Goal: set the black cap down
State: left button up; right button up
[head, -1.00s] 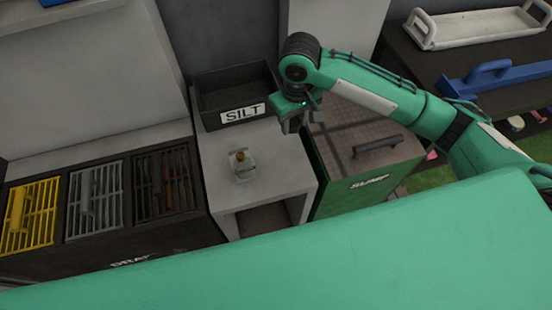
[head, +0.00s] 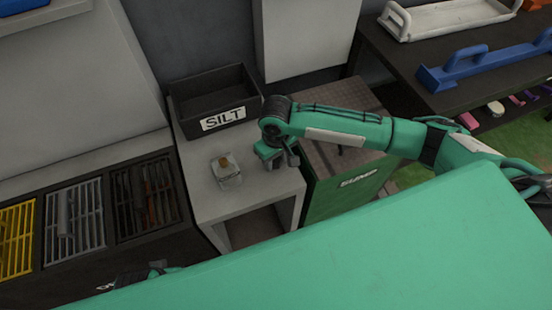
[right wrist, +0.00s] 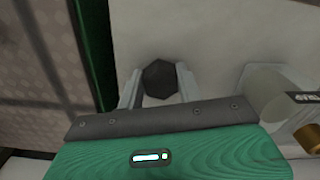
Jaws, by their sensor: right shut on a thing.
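The black cap (right wrist: 160,78) is a dark hexagonal piece between the two fingers of my right gripper (right wrist: 158,88) in the right wrist view. The fingers are shut on it. In the head view my right gripper (head: 274,160) is low over the right part of the pale bench (head: 222,203), and the cap cannot be made out there. The bench top lies below the cap in the right wrist view (right wrist: 215,40); I cannot tell whether they touch. My left gripper is not clearly seen.
The SILT bin (head: 222,119) is behind. The SUMP box (head: 345,195) adjoins on the right, and coloured grates (head: 75,220) lie left.

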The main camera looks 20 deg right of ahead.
aim_at(276, 160)
pick_arm(q)
jog(key=shift+r, duration=0.1)
pick_arm(e)
jog(key=o, duration=1.1)
jog(key=shift+f, duration=0.1)
pick_arm(q)
jog(key=shift+s+f, duration=0.1)
jog(key=shift+f, duration=0.35)
pick_arm(e)
jog(key=shift+r, duration=0.8)
pick_arm(q)
notch_tip(276, 160, down, 4)
jog(key=shift+r+g+p, duration=0.1)
jog(key=shift+g+p, duration=0.2)
jog(key=shift+p, duration=0.8)
pick_arm(e)
notch_tip(276, 160, up, 11)
jog(key=shift+f, duration=0.15)
